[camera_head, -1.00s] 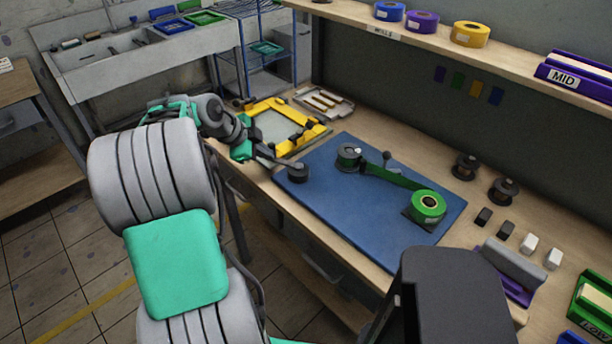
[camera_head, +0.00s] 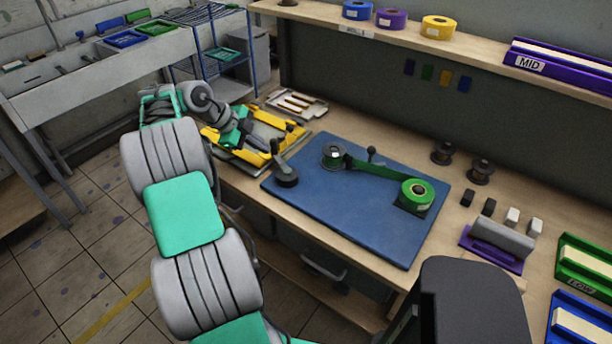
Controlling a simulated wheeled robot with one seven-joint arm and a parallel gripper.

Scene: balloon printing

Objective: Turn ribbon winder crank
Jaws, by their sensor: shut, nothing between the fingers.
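The ribbon winder stands on a blue board (camera_head: 350,222). A dark spool (camera_head: 333,154) is joined by green ribbon (camera_head: 375,169) to a green ribbon roll (camera_head: 417,195) on the right.
A yellow frame (camera_head: 287,137) lies beside and behind my gripper, and a tray of tools (camera_head: 297,101) is farther back. Black spools (camera_head: 480,171), small blocks (camera_head: 511,217) and a purple-based grey holder (camera_head: 497,245) stand to the right. A shelf (camera_head: 400,33) runs above the bench.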

